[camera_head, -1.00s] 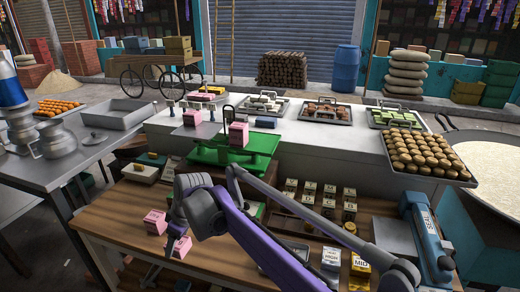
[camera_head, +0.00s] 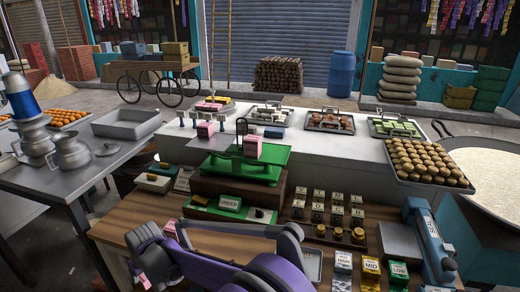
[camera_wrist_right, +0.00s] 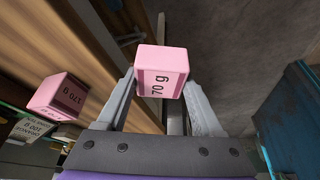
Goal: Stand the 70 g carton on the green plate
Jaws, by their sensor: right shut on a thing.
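My right gripper (camera_wrist_right: 161,95) is shut on a pink carton (camera_wrist_right: 160,72) marked "70 g" in the right wrist view. In the head view this carton (camera_head: 144,281) shows small at the lower left, by the wooden table's left front edge, partly hidden by my purple arm. A second pink carton marked "170 g" (camera_wrist_right: 62,95) stands apart on the table; it shows in the head view (camera_head: 168,228). A green scale (camera_head: 262,172) stands at the centre back with a pink carton (camera_head: 252,147) on it. I cannot tell which green surface is the plate. My left gripper is out of view.
A green piece with an "UNDER" label (camera_head: 230,203) lies before the scale. Several small labelled boxes (camera_head: 337,207) stand to the right. Another pink carton (camera_head: 205,130) stands behind left. A blue scale (camera_head: 430,240) is at the right edge. My arm crosses the table's front.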

